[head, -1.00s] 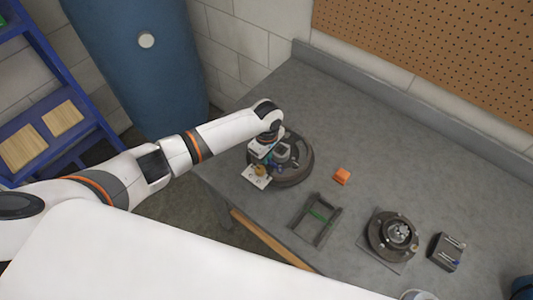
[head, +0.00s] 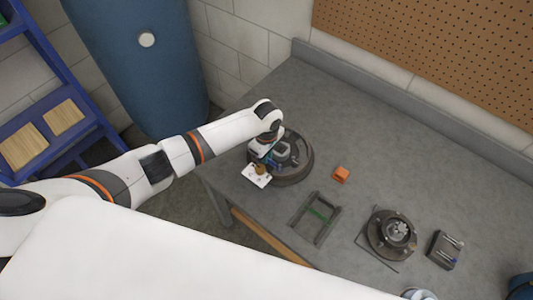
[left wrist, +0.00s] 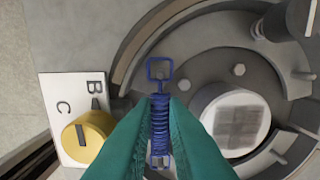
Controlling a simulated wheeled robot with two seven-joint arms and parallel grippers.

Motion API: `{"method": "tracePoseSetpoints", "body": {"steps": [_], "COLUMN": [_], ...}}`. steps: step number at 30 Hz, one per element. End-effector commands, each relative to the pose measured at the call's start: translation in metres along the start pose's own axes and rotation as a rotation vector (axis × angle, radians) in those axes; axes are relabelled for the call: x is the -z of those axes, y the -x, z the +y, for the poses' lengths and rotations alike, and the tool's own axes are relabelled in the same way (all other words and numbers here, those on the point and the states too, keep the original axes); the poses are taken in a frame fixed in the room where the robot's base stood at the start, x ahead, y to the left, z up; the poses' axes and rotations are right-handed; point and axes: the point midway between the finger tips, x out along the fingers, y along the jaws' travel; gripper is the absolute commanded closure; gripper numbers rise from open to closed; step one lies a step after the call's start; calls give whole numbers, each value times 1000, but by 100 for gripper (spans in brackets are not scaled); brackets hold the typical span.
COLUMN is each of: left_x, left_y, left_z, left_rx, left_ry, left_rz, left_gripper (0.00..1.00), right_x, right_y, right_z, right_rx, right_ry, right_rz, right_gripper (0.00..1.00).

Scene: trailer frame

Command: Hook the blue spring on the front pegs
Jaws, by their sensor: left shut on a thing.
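The blue spring (left wrist: 159,120) is upright in the left wrist view, with a square wire loop at its top end and another loop at its lower end. My left gripper (head: 266,153) is shut on its coils with green fingertips. It hangs over the left side of a round dark brake assembly (head: 300,172), which fills the right of the left wrist view as a curved shoe (left wrist: 150,38) and a grey plate (left wrist: 205,60). The spring's upper loop lies over this plate; I cannot tell if it touches a peg. My right gripper is out of view.
A white card with B and C (left wrist: 62,92) and a yellow knob (left wrist: 88,135) sits beside the assembly. An orange block (head: 341,174), a dark frame with a green bar (head: 329,227), a hub (head: 378,238) and a small dark box (head: 444,249) stand to the right. The rear bench is clear.

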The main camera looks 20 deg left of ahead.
Motion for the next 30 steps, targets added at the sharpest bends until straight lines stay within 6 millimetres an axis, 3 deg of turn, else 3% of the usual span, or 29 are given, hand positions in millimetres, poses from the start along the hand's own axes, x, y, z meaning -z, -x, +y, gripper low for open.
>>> {"method": "tracePoseSetpoints", "body": {"steps": [25,26,30], "left_x": [1,1,1], "left_y": [-2,-2,-2], "left_z": [-1,-1,0], "left_rx": [1,1,0], "left_ry": [0,0,0], "left_rz": [1,1,0], "left_gripper": [100,86,63], "right_x": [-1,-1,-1], "right_y": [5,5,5], "right_z": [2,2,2], "right_rx": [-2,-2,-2], "right_ry": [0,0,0], "right_rz": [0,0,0], "right_gripper": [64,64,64]}}
